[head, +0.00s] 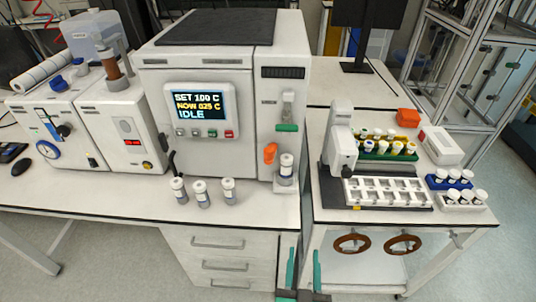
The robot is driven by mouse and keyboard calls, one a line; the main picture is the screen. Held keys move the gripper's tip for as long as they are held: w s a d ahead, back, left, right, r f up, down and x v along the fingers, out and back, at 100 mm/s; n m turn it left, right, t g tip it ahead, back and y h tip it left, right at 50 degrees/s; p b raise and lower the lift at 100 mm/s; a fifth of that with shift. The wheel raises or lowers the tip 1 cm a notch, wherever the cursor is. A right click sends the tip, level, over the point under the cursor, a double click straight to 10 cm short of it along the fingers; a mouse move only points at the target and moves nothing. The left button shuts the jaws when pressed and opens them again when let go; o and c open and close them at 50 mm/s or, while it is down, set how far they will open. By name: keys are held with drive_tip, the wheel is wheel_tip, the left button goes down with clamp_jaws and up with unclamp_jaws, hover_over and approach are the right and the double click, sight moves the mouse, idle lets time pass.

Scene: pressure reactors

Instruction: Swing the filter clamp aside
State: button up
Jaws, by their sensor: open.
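An orange lever (270,153) sits low on the right front of the large white reactor (210,125), beside a white-capped vial (286,167) in a holder. It may be the filter clamp; I cannot tell for sure. A green handle (287,127) sits above it, under a small clear and grey part. My gripper (304,251) shows at the bottom centre, its two green fingers apart and nothing between them. It is in front of the bench, below the lever and well apart from it.
Several capped vials (200,192) stand on the bench (100,190) before the reactor; a black lever projects beside them. A syringe unit (120,110) stands left. The right-hand table (465,219) holds a white rack, coloured vial trays and an orange box. Floor between bench and table is narrow.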

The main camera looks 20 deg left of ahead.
drive_tip(key=w+a+r+n+y, duration=0.2)
drive_tip(key=w+a+r, duration=0.3)
drive_tip(key=w+r, duration=0.2)
drive_tip(key=n+y, duration=0.2)
drive_tip(key=y, duration=0.2)
approach(270, 156)
drive_tip(key=shift+g, duration=0.4)
drive_tip(key=x, duration=1.1)
drive_tip(key=shift+w+a+r, duration=0.1)
drive_tip(key=shift+w+r, duration=0.15)
drive_tip(key=shift+r, duration=0.15)
clamp_jaws()
